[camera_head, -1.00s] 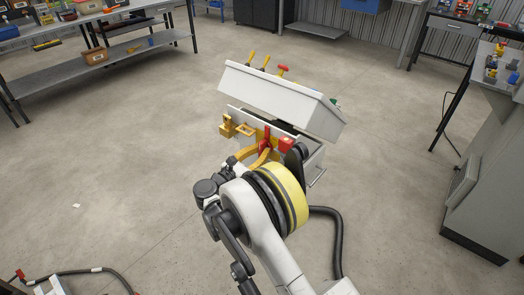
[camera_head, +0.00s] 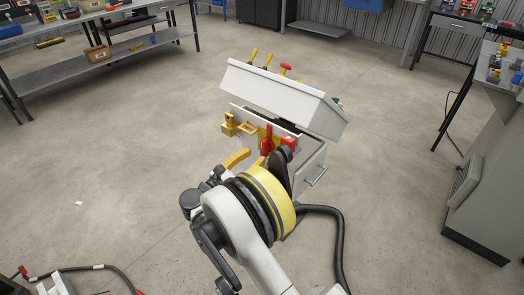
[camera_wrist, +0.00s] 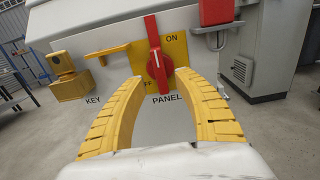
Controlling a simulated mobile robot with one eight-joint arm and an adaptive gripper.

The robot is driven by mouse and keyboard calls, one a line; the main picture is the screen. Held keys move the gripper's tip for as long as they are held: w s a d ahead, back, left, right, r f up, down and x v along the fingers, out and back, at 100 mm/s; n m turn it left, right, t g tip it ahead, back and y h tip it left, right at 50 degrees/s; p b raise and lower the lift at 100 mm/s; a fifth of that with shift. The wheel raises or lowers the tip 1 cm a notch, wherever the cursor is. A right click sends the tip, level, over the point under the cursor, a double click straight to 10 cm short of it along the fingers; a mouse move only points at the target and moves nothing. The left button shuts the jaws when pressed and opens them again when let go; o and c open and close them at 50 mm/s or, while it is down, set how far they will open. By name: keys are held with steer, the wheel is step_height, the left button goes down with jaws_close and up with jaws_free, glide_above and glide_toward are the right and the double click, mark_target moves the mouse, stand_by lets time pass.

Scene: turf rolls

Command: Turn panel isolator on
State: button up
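The red panel isolator handle (camera_wrist: 158,55) stands nearly upright on a yellow plate (camera_wrist: 176,48) in the wrist view. "ON" is at the plate's upper right; "OFF", partly hidden, is at lower left. The handle also shows on the white panel box (camera_head: 305,160) in the head view, as a red handle (camera_head: 267,139). My gripper (camera_wrist: 161,77) is open and empty, with yellow fingers spread in front of the handle's lower part. A gap shows between the handle and each finger. In the head view my wrist hides part of the box.
A yellow block (camera_wrist: 70,80) and yellow bar (camera_wrist: 108,51) sit left of the handle, above "KEY". A red padlock-like piece (camera_wrist: 216,12) hangs to the right. A grey cabinet (camera_head: 485,190) stands further right. Open floor (camera_head: 120,150) lies to the left.

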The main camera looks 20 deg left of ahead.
steer(key=v, duration=0.6)
steer(key=shift+s, duration=0.2)
steer(key=shift+r, duration=0.1)
